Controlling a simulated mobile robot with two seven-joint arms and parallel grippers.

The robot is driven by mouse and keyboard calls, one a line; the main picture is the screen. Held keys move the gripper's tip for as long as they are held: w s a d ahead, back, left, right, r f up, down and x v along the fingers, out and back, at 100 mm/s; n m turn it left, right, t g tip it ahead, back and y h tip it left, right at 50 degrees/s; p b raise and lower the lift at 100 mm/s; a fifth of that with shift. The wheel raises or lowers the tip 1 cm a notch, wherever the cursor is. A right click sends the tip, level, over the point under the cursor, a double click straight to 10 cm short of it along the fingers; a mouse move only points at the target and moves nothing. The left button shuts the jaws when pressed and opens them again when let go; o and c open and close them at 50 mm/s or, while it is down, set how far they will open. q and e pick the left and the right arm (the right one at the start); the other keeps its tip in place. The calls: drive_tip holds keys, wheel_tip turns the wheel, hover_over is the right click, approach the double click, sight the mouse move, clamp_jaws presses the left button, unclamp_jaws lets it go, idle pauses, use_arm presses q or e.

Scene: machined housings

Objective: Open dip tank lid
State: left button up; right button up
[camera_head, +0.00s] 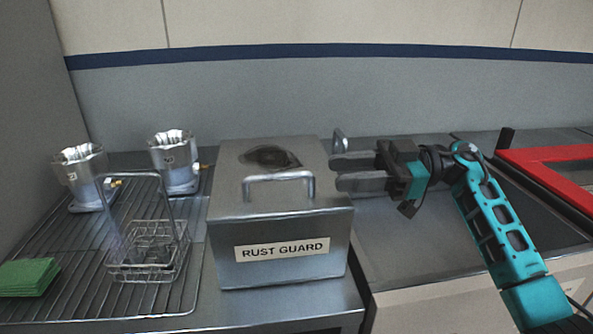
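The dip tank (235,272) is a grey metal box labelled "RUST GUARD" on the bench. Its lid (240,158) lies flat and closed on top, with a dark patch and a bar handle (280,178) along the front edge. My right gripper (337,172) reaches in from the right, beside the tank's upper right edge. Its two dark fingers are apart with nothing between them, and point left toward the lid. I cannot tell whether the fingertips touch the tank. The handle is free of the gripper. My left gripper does not show.
Left of the tank, a wire basket (147,252) with a tall handle stands on a wire rack (60,312). Two machined housings (82,170) (174,155) stand behind it. Green pads (28,277) lie at far left. A red frame (550,155) is at far right.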

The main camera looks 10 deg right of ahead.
sight(297, 175)
drive_tip(key=a, duration=0.8)
drive_tip(key=shift+a, duration=0.2)
clamp_jaws()
